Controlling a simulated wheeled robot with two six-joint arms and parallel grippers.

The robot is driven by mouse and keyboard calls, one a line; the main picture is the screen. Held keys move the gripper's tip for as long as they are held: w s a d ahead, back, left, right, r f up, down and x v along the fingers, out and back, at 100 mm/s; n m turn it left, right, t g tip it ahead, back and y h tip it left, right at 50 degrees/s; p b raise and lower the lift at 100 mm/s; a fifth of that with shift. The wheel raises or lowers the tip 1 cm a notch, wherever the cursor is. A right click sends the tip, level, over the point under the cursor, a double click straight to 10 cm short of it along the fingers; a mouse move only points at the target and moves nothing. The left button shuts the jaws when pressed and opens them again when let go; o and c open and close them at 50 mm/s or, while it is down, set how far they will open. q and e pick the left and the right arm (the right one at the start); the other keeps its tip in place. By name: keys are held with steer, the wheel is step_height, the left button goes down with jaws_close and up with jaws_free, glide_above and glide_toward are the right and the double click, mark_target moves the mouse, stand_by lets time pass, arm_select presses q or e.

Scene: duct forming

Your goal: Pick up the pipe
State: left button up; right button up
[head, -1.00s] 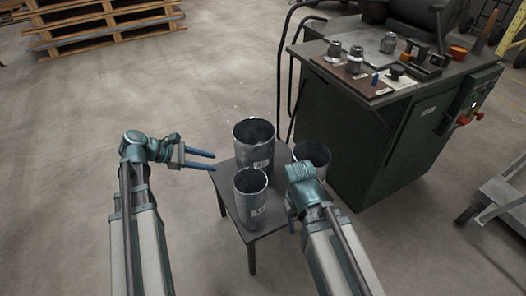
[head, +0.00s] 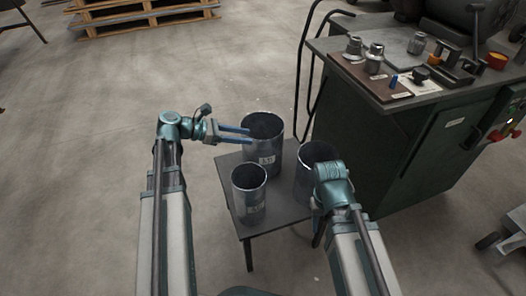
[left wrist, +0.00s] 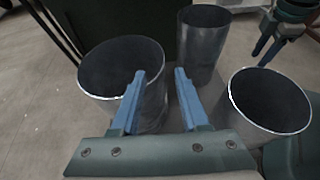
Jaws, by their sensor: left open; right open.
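Three grey metal pipes stand upright, open ends up, on a small dark table (head: 282,211). The widest is the back pipe (head: 265,157), the front pipe (head: 249,204) is narrower, and the right pipe (head: 303,187) stands partly behind my right arm. My left gripper (head: 250,136) is open, its blue fingers at the back pipe's left side near the rim. In the left wrist view one finger overlaps the back pipe (left wrist: 105,70); I cannot tell if they touch. The front pipe (left wrist: 262,112) is right of the fingers. My right gripper (left wrist: 262,46) is open near the right pipe (left wrist: 203,50).
A dark green machine cabinet (head: 410,150) with tools and fittings on top stands close to the right of the table. A bent black tube frame (head: 310,60) rises behind the pipes. Wooden pallets (head: 140,18) lie far back. The floor at left is clear.

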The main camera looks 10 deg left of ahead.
mark_target(267, 140)
arm_select(q)
steer(key=shift+b+x, duration=0.4)
steer(key=shift+x, duration=1.4)
steer(key=b+x, duration=0.2)
steer(key=x, duration=0.3)
steer(key=shift+d+f, duration=0.1)
jaws_close()
steer(key=shift+s, duration=0.1)
